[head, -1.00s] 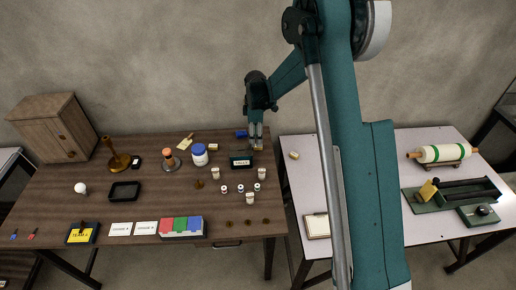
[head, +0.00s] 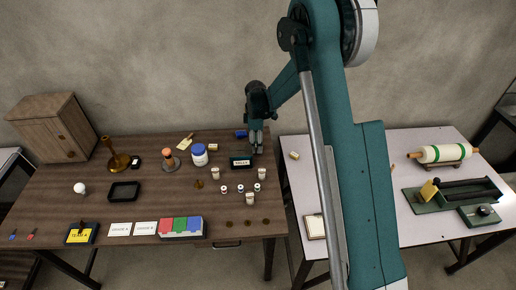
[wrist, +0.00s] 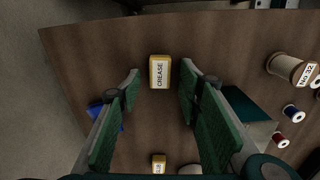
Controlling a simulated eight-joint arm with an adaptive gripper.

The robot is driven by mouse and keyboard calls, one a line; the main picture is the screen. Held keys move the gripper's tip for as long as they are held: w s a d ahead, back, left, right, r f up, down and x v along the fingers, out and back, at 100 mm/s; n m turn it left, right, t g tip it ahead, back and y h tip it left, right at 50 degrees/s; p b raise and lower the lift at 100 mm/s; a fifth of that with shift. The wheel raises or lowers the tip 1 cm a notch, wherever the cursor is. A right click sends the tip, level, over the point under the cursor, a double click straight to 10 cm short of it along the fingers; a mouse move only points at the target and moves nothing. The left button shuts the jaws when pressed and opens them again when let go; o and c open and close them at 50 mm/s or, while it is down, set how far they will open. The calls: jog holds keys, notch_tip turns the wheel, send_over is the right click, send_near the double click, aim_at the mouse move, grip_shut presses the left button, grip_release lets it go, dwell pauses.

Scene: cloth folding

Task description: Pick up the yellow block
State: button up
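A yellow block labelled CREASE (wrist: 160,73) lies on the brown table. In the wrist view it is centred between my fingertips, with a gap on both sides. My gripper (wrist: 161,80) is open and empty, its green-padded fingers spread. In the head view my gripper (head: 256,146) points down over the table's back right, and it mostly hides this block. A second yellow block with a label (wrist: 158,163) shows at the bottom of the wrist view. It appears to be the small block (head: 213,147) left of my gripper in the head view.
The dark TALLY box (head: 241,162) stands close in front of my gripper. A blue object (head: 241,134) lies just behind. Thread spools (wrist: 292,69) stand beyond the box. The table's right edge is near, with a pale table (head: 305,177) across a gap.

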jog(key=c, duration=0.8)
jog(key=shift+c, duration=0.2)
notch_tip(320, 180, up, 10)
jog(key=p, duration=0.1)
dwell(0.6)
